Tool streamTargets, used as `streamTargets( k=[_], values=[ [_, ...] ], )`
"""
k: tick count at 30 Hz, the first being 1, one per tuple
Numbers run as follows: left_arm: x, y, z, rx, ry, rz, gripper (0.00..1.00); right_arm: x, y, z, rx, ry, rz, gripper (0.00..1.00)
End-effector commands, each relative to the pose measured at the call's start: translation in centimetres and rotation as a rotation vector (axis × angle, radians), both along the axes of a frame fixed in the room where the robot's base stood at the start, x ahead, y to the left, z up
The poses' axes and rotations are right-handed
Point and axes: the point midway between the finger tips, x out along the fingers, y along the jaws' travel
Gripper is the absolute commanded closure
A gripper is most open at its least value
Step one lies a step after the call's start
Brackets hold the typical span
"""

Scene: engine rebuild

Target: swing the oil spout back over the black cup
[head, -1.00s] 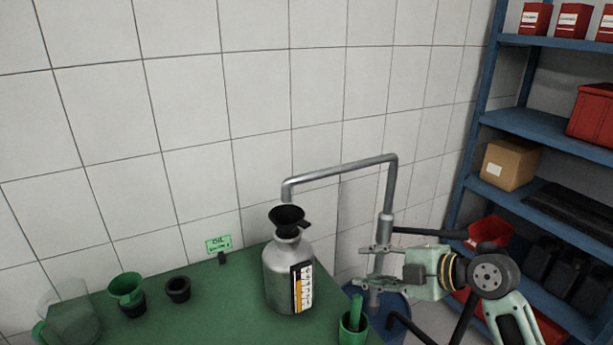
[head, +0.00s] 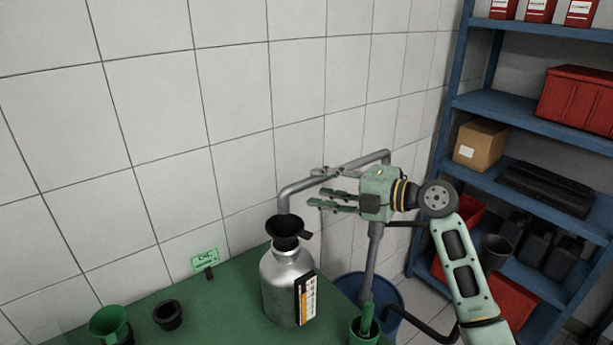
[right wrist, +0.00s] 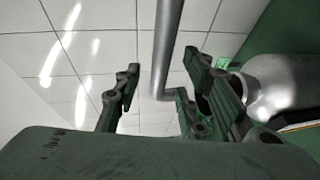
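The grey oil spout (head: 296,189) is a bent pipe on an upright post, and its downturned end is above the black funnel (head: 285,232) in the silver bottle (head: 284,280). The black cup (head: 168,315) stands to the left on the green table, apart from the spout. My right gripper (head: 318,187) is open at the spout's horizontal arm. In the right wrist view the spout (right wrist: 166,45) runs between the two spread fingers (right wrist: 163,75), with gaps visible at both sides; I cannot tell its depth between them. My left gripper is not in view.
A green funnel (head: 110,324) stands left of the cup, and a green OIL sign (head: 205,261) is behind it. A green cup (head: 364,329) is at the table's right. A blue drum (head: 390,291) stands beyond the table. Blue shelves (head: 471,95) are at the right; a tiled wall is behind.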

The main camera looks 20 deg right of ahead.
Motion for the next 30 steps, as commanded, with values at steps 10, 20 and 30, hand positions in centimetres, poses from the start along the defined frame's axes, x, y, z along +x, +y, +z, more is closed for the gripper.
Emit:
streamTargets(
  k=[10,20,30],
  values=[
    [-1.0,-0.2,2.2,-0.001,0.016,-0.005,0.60,2.7,2.6,-0.6,0.000,0.001,0.001,0.63],
    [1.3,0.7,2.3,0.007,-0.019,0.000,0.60,2.8,2.7,-0.7,-0.001,0.000,0.001,0.69],
    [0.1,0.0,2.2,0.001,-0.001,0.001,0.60,2.7,2.7,-0.7,0.000,0.001,0.001,0.99]
  ],
)
